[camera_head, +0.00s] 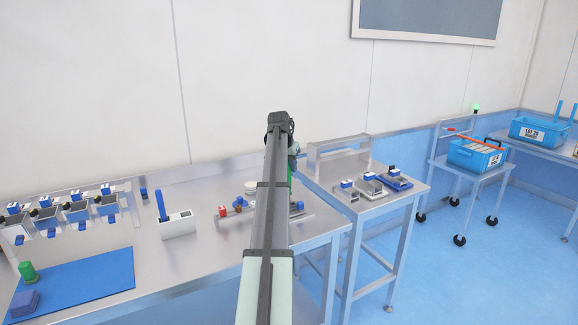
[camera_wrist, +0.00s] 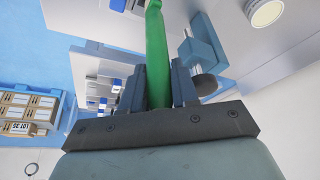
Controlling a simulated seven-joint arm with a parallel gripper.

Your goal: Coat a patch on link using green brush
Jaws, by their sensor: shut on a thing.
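My gripper (camera_wrist: 157,88) is shut on the green brush (camera_wrist: 156,40), whose handle runs between the two fingers in the wrist view. The brush's far end is out of frame there. In the head view a short stretch of the green brush (camera_head: 290,173) shows beside my arm. A low fixture with a red block (camera_head: 223,212) and a blue end block (camera_head: 298,206) lies on the metal table below my arm. My arm hides its middle, and I cannot make out the link clearly. In the wrist view a blue fixture part (camera_wrist: 207,45) is right of the brush.
A pale round dish (camera_head: 250,186) is behind the fixture. A white holder (camera_head: 178,225) with a blue-handled tool (camera_head: 160,204) stands to its left. A blue mat (camera_head: 95,272) bears a green item and a purple block. A side table (camera_head: 385,200) with small devices is right.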

